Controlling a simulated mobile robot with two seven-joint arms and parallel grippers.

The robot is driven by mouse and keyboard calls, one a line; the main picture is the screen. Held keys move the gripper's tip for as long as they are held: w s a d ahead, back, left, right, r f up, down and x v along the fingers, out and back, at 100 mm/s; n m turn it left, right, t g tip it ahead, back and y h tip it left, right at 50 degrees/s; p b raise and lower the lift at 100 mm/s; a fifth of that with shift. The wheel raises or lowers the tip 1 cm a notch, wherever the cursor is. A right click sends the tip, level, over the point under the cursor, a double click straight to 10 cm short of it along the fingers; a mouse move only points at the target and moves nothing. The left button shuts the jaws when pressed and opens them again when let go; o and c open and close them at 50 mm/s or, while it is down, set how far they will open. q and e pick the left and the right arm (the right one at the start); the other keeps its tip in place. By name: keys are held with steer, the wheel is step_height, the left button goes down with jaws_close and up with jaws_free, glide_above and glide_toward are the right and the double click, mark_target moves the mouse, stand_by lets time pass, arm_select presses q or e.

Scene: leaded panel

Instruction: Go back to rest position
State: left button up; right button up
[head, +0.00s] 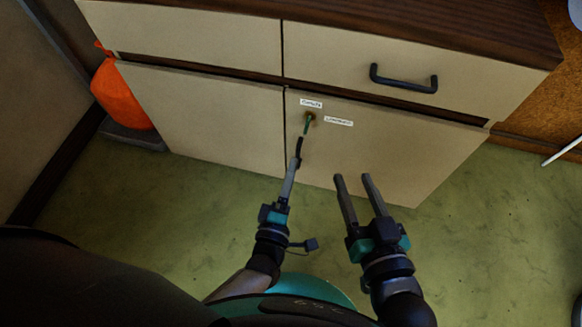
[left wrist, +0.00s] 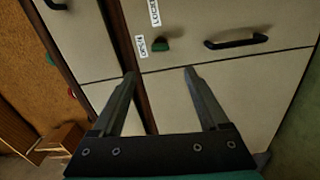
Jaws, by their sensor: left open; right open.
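A tan cabinet door (head: 390,150) has a round lock with a green key or knob (head: 308,122) near its upper left. Two small white labels with text too small to read surely sit above and right of the lock. My left gripper (head: 299,150) is just below the green piece, seen edge-on in the head view. In the left wrist view its fingers (left wrist: 159,73) stand apart and empty, with the green piece (left wrist: 161,44) beyond them. My right gripper (head: 354,178) is open and empty in front of the same door's lower part.
Drawers lie above the doors; the right one has a black handle (head: 404,79). An orange bag-like object (head: 120,95) stands left of the cabinet. A white rod (head: 562,151) is at the far right. The green floor (head: 470,250) is clear at lower right.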

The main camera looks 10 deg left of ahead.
steer(key=shift+r, duration=0.1)
